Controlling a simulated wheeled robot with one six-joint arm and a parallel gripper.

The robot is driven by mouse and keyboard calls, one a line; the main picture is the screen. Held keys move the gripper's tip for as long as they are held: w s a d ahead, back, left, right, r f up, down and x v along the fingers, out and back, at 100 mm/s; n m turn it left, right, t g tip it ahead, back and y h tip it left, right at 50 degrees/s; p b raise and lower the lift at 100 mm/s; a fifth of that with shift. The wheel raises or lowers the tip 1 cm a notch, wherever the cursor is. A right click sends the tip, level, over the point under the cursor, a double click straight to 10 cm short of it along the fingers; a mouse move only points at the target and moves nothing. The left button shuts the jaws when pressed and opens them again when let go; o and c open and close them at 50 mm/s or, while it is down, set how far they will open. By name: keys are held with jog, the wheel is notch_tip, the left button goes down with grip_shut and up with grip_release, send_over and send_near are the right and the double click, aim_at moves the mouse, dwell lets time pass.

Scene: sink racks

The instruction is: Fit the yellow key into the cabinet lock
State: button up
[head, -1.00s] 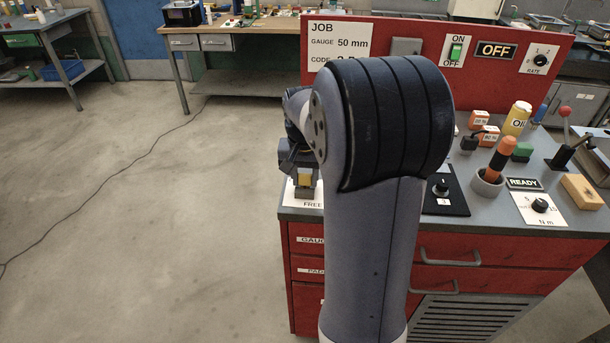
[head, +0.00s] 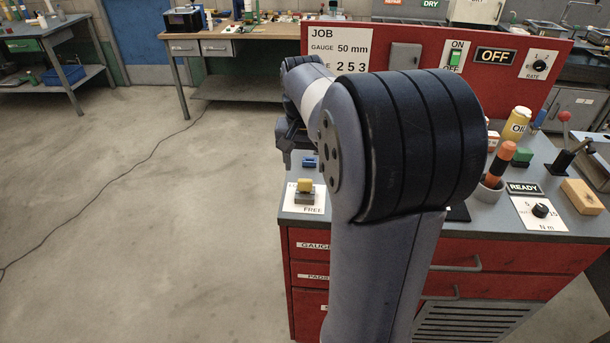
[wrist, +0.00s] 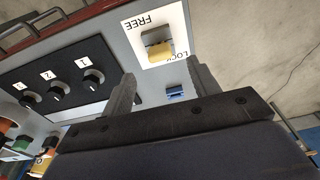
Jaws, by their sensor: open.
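A small yellow piece (head: 305,185) sits on a grey block on a white card marked FREE at the bench's left front corner. It also shows in the wrist view (wrist: 160,51), where the card reads FREE and LOCK. I cannot tell whether this piece is the key. No separate yellow key and no cabinet lock can be made out; my arm hides part of the bench. My gripper (wrist: 160,70) is open and empty. In the head view my gripper (head: 285,158) is above and behind the card, apart from the yellow piece.
A small blue piece (wrist: 175,92) lies beside the card, near the right finger. A black panel with several knobs (wrist: 60,80) is to the left in the wrist view. A red upright panel (head: 520,85) stands at the bench's back. Open floor lies left.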

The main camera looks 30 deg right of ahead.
aim_at(305, 180)
notch_tip(305, 180, up, 4)
jog(key=shift+s+a+f, duration=0.15)
dwell(0.3)
jog(key=f, duration=0.7)
jog(key=w+f, duration=0.1)
jog(key=f, duration=0.2)
jog(key=shift+d+f, duration=0.3)
jog(key=shift+d, duration=0.05)
jog(key=shift+r+p, duration=0.3)
